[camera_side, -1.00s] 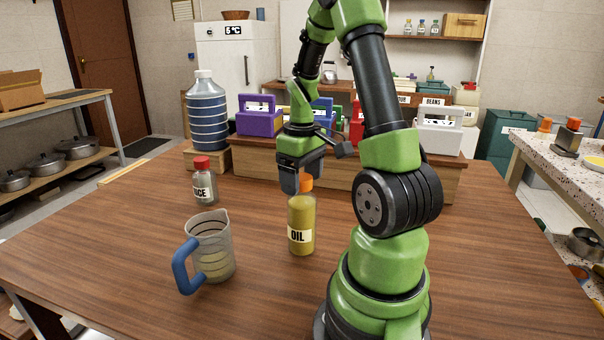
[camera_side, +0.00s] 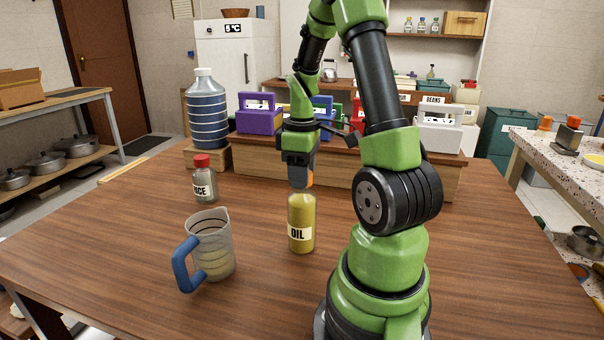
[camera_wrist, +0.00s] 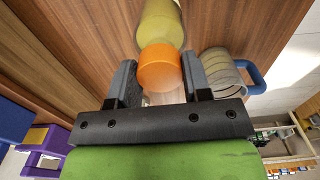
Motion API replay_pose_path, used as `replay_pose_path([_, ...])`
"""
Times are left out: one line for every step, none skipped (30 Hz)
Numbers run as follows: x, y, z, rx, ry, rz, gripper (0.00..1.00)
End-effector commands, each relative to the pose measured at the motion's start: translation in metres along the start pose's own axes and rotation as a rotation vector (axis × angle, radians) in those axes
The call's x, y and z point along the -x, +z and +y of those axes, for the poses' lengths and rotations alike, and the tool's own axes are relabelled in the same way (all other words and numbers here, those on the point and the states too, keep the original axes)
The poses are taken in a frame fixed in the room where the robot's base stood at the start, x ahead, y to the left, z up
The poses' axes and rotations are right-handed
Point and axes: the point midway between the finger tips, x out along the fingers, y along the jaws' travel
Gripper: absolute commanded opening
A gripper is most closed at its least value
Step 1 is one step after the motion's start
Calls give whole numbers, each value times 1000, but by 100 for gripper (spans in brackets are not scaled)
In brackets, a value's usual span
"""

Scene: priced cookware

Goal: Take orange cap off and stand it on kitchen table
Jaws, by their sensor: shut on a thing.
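The oil bottle (camera_side: 301,232), yellow with a white OIL label, stands upright on the kitchen table (camera_side: 420,275). It also shows in the wrist view (camera_wrist: 160,22), beyond the cap. My gripper (camera_side: 300,183) points down over the bottle's top and is shut on the orange cap (camera_side: 310,180). In the wrist view the cap (camera_wrist: 158,68) sits between my gripper's two dark fingers (camera_wrist: 160,80), with a finger against each side. The cap is at the bottle's mouth; whether it is still joined to the neck I cannot tell, as the fingers hide that part.
A clear measuring jug (camera_side: 212,250) with a blue handle stands front left of the bottle. A red-capped jar (camera_side: 204,184) stands behind the jug. A wooden riser (camera_side: 255,160) with coloured boxes and a large water bottle (camera_side: 206,110) are at the back. The table's front middle is clear.

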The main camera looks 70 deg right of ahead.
Motion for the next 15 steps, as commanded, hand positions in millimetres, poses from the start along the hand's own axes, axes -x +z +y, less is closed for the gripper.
replay_pose_path([3, 0, 0, 0, 3, 2, 12])
replay_pose_path([4, 0, 0, 0, 2, 2, 12])
replay_pose_path([5, 0, 0, 0, 1, 1, 12])
replay_pose_path([7, 0, 0, -1, 1, 1, 12])
replay_pose_path([8, 0, 0, -1, 2, 2, 12])
replay_pose_path([10, 0, 0, -1, 2, 2, 12])
replay_pose_path([11, 0, 0, -1, 1, 1, 12])
replay_pose_path([12, 0, 0, -2, 1, 1, 12])
replay_pose_path([14, 0, 0, -1, 2, 1, 12])
replay_pose_path([15, 0, 0, -1, 2, 1, 12])
replay_pose_path([16, 0, 0, -1, 2, 1, 12])
replay_pose_path([18, 0, 0, -1, 2, 1, 12])
replay_pose_path([19, 0, 0, -1, 2, 1, 12])
replay_pose_path([21, 0, 0, -1, 3, 1, 12])
replay_pose_path([22, 0, 0, -1, 2, 1, 12])
